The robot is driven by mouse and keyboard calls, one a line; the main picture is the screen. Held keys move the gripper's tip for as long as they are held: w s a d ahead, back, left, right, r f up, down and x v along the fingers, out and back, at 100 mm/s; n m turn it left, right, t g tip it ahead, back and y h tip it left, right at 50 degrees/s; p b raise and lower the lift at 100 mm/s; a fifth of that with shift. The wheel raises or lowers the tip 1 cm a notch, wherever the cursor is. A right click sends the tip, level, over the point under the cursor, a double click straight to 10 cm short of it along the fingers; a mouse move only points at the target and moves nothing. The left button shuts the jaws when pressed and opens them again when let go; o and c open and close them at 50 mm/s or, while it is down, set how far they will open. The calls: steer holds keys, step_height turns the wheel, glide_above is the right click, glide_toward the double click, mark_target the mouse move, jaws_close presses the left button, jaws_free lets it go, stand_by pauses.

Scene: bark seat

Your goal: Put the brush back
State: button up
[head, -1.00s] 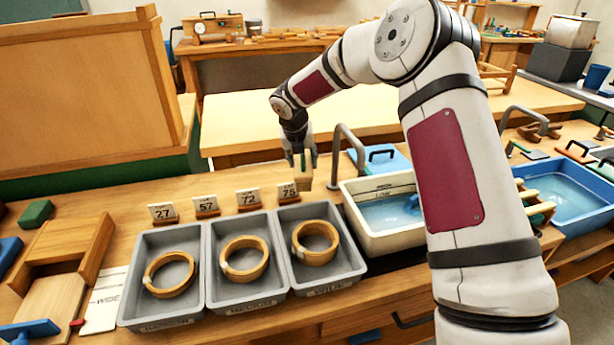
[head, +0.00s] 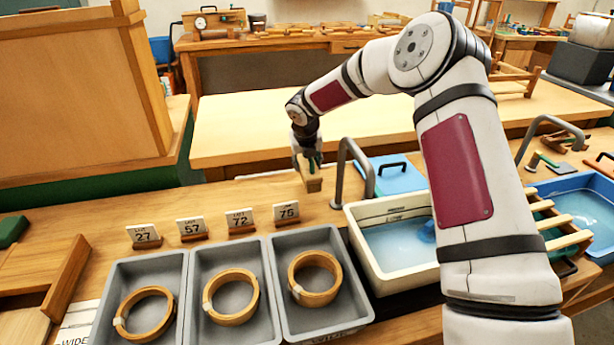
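My gripper (head: 306,160) points down above the bench, behind the card marked 75 and left of the grey tap. Its fingers appear shut on a small tan, block-like thing, which looks like the brush (head: 313,184). The brush hangs at the fingertips. I cannot tell whether its underside touches the bench. Its bristles cannot be made out. A blue object (head: 427,231) lies in the water of the cream basin (head: 376,270), partly hidden by my arm.
Three grey trays (head: 190,290) with wooden rings stand in front, with number cards (head: 191,227) behind them. The tap (head: 343,170) rises close to the right of my gripper. A blue box (head: 392,178) with a black handle stands beyond it. Bare bench lies left of my gripper.

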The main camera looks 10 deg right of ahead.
mark_target(305, 171)
steer(key=shift+f, duration=2.3)
steer(key=o, duration=1)
steer(key=shift+f, duration=0.1)
steer(key=p+v, duration=0.1)
steer(key=v, duration=1.1)
